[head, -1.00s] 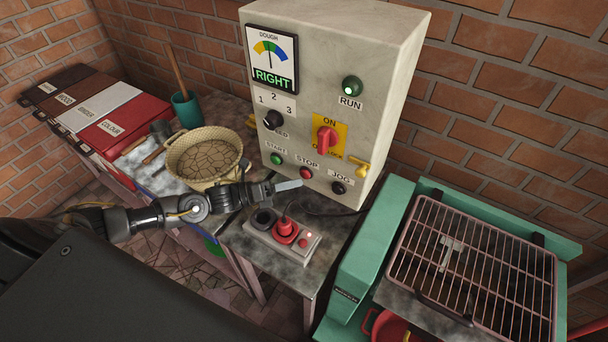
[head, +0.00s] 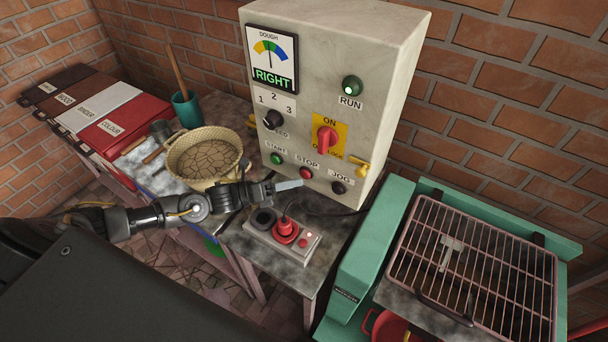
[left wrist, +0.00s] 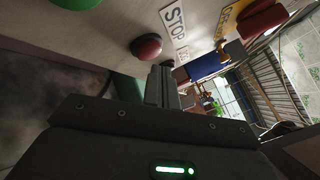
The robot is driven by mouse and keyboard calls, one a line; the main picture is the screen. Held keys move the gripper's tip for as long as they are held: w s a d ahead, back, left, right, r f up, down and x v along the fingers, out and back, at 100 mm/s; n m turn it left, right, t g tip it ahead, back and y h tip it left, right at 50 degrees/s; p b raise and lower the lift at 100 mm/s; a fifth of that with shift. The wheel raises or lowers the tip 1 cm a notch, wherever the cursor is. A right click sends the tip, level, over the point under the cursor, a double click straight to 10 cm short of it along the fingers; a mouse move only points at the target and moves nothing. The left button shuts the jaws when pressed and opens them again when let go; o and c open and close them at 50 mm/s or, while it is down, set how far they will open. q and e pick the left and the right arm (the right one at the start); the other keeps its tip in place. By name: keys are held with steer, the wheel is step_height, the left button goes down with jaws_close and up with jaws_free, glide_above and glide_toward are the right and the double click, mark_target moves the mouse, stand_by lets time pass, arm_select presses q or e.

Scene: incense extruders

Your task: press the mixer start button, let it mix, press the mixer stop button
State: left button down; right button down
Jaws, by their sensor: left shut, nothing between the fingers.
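The grey mixer control box (head: 400,60) stands at the back of the table. Its front has a green START button (head: 277,158), a red STOP button (head: 306,173) and a black JOG button (head: 339,187). The dough gauge (head: 271,57) reads RIGHT, and the green RUN lamp (head: 351,86) looks lit. My left gripper (head: 300,184) is shut and empty, its tips just below the STOP button. In the left wrist view, the red STOP button (left wrist: 146,47) is close to the fingertips (left wrist: 162,70); I cannot tell whether they touch. My right gripper is not in view.
A red-knobbed switch (head: 327,139) and speed knob (head: 273,120) are on the same panel. A small control box with a red button (head: 285,229) lies below my gripper. A basin of cracked dough (head: 203,158) stands left; a green machine with a wire rack (head: 470,260) stands right.

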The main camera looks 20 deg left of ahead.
arm_select(q)
steer(key=shift+w, duration=0.4)
steer(key=shift+w+d+b, duration=0.1)
steer(key=shift+w+b, duration=0.4)
steer(key=shift+b, duration=0.15)
stand_by(0.4)
steer(key=shift+s, duration=0.15)
stand_by(0.3)
steer(key=shift+s+p, duration=0.3)
steer(key=shift+s, duration=0.45)
steer(key=shift+s, duration=0.1)
steer(key=s, duration=0.2)
steer(key=s+a+p, duration=0.1)
steer(key=s, duration=0.1)
steer(key=shift+s, duration=0.4)
steer(key=shift+s, duration=0.1)
